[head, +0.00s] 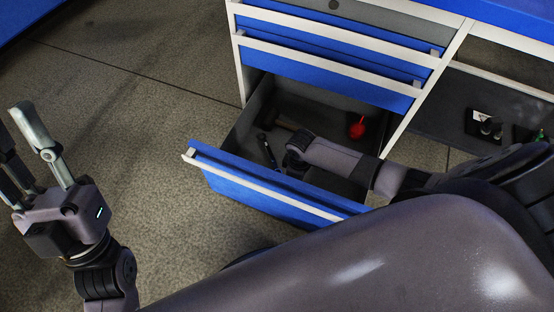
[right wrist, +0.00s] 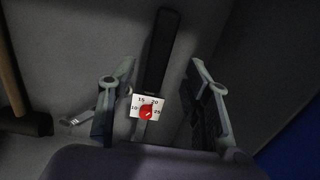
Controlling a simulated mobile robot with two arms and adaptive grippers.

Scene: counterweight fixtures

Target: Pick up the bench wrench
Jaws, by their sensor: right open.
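The bench wrench appears to be the black-handled tool (right wrist: 161,55) in the right wrist view, with a white scale plate and a red pointer at its near end. It lies in the open drawer (head: 240,188). My right gripper (right wrist: 160,95) is open, with one finger on each side of the wrench and a gap visible to each. Whether it is above or level with the tool I cannot tell. In the head view my right arm reaches into the drawer and hides its fingers. My left gripper (head: 14,120) is open and empty over the floor at the left.
A hammer (right wrist: 25,123) lies left of my right gripper, with a small silver tool end (right wrist: 74,121) beside the left finger. A red object (head: 357,127) is at the drawer's back right. The shut blue drawers (head: 330,55) are above. Floor at left is clear.

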